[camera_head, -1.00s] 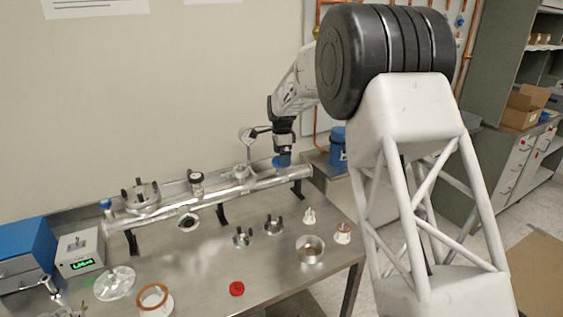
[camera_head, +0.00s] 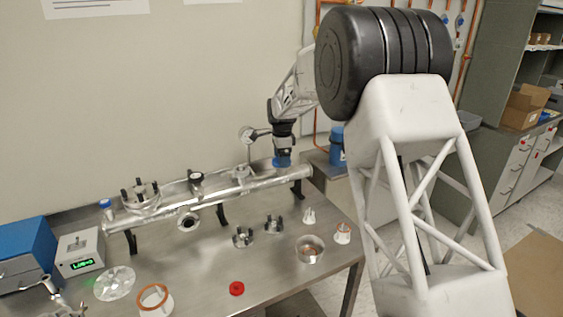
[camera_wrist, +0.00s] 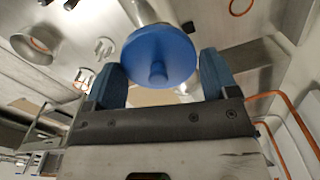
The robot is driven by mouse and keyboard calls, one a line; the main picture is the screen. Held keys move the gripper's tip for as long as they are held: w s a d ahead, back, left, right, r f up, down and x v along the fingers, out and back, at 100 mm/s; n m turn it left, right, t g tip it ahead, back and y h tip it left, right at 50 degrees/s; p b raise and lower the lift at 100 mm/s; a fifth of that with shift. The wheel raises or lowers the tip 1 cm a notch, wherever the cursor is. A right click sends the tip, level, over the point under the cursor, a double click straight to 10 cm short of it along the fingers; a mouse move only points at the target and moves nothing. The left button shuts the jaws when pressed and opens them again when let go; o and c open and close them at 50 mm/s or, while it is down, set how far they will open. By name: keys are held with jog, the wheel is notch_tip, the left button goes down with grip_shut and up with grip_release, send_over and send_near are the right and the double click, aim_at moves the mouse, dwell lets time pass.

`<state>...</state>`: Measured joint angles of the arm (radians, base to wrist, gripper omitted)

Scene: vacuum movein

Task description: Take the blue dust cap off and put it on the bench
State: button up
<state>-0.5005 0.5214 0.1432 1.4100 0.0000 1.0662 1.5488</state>
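The blue dust cap (camera_head: 281,162) sits on an upright port near the right end of the long metal pipe (camera_head: 230,192). In the wrist view the cap (camera_wrist: 160,52) is a round blue disc with a small central knob. My gripper (camera_head: 283,154) is just above it, pointing down. In the wrist view its two blue fingers (camera_wrist: 162,72) stand apart on either side of the cap, with narrow gaps; no clear grip shows. The steel bench (camera_head: 205,270) lies below the pipe.
Another blue-topped part (camera_head: 106,204) stands at the pipe's left end. Several small fittings stand on the right half of the bench, near a metal ring (camera_head: 310,249). A red disc (camera_head: 237,288) lies near the front. Bare bench surrounds it.

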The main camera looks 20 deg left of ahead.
jog(key=shift+c, duration=0.4)
jog(key=shift+c, duration=0.6)
jog(key=shift+r, duration=1.65)
jog(key=shift+s+d+r, duration=0.15)
jog(key=shift+s, duration=0.15)
jog(key=s+d, duration=0.2)
jog(key=s, duration=0.2)
jog(key=s+d+r, duration=0.1)
jog(key=s+d, duration=0.2)
jog(key=s, duration=0.2)
jog(key=s+d, duration=0.2)
jog(key=s, duration=0.2)
jog(key=shift+s+d+r, duration=0.15)
jog(key=shift+s+r, duration=0.05)
jog(key=shift+s, duration=0.1)
jog(key=shift+r, duration=0.25)
jog(key=shift+r, duration=1.2)
